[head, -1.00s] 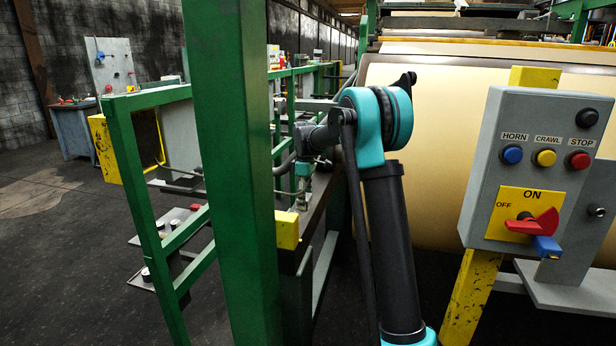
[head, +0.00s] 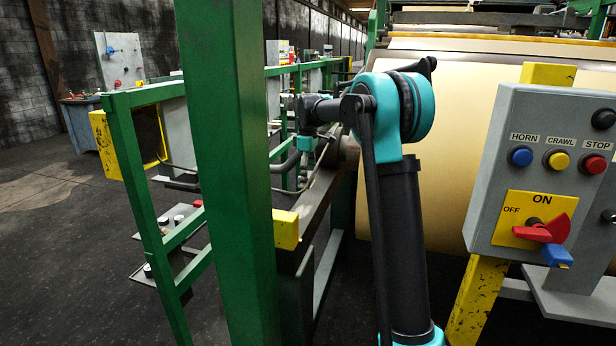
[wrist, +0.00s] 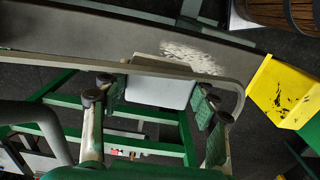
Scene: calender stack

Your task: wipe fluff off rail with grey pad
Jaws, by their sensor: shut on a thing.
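In the wrist view, my gripper (wrist: 158,100) is shut on the grey pad (wrist: 160,91), a pale block held between its two green-tipped fingers. A patch of whitish fluff (wrist: 195,55) lies on the grey rail (wrist: 85,30), just beyond the pad's far edge. I cannot tell whether the pad touches the rail. In the head view, the rail (head: 317,212) runs away from me beside the big roll. My wrist is above its far part; the pad and fluff cannot be made out there.
A bent tube (wrist: 60,58) runs close along the rail by the pad. A yellow block (head: 286,229) sits at the rail's near end. A green post (head: 228,170) stands in front. A control box (head: 545,170) is at right, beside the cream roll (head: 455,150).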

